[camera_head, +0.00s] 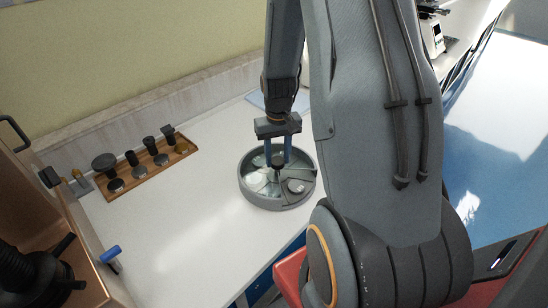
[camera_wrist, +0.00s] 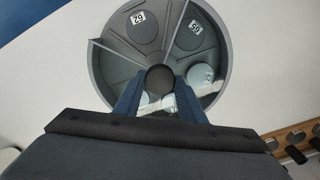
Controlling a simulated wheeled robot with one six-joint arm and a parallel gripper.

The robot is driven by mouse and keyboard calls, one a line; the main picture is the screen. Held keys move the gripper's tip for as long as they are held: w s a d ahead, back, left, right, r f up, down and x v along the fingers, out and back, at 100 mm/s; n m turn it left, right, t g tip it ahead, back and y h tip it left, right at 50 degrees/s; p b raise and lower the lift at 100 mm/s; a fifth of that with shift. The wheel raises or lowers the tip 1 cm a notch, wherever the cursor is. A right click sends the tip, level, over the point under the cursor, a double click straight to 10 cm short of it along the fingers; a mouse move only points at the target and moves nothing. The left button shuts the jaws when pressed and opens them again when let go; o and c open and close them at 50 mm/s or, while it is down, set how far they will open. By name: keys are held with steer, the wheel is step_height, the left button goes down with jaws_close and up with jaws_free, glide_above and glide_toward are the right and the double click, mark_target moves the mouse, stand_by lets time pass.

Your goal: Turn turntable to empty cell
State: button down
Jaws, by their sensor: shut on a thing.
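The turntable (camera_head: 266,205) is a round grey tray with divider walls, standing on the white counter; its rim also shows in the wrist view (camera_wrist: 97,68). Several grey discs with number labels lie in its cells, among them one at the upper left (camera_wrist: 142,27) and one at the upper right (camera_wrist: 189,34) in the wrist view. A paler disc (camera_wrist: 201,76) lies at the right. My gripper (camera_head: 278,160) points down over the turntable's middle, shut on the dark round center knob (camera_wrist: 160,78). The near cells are partly hidden behind my gripper.
A wooden rack (camera_head: 150,170) with several dark cylindrical pieces stands at the left against the wall. A blue-capped item (camera_head: 111,254) is at the counter's left edge. The counter (camera_head: 185,225) between rack and turntable is clear.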

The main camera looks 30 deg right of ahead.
mark_target(278, 161)
stand_by(0.3)
steer(key=c, duration=1.2)
jaws_free()
steer(key=shift+o, duration=0.2)
steer(key=shift+r, duration=0.15)
steer(key=shift+r+b, duration=0.9)
steer(key=shift+r, duration=2.9)
steer(key=s+a+r+n, duration=0.1)
steer(key=s+a, duration=0.3)
steer(key=a, duration=0.4)
steer(key=s+a+r+n+t+b, duration=0.1)
steer(key=s+a+r+n, duration=0.1)
steer(key=s+a, duration=0.3)
steer(key=a, duration=0.2)
steer(key=shift+s+a, duration=0.25)
steer(key=shift+a, duration=0.1)
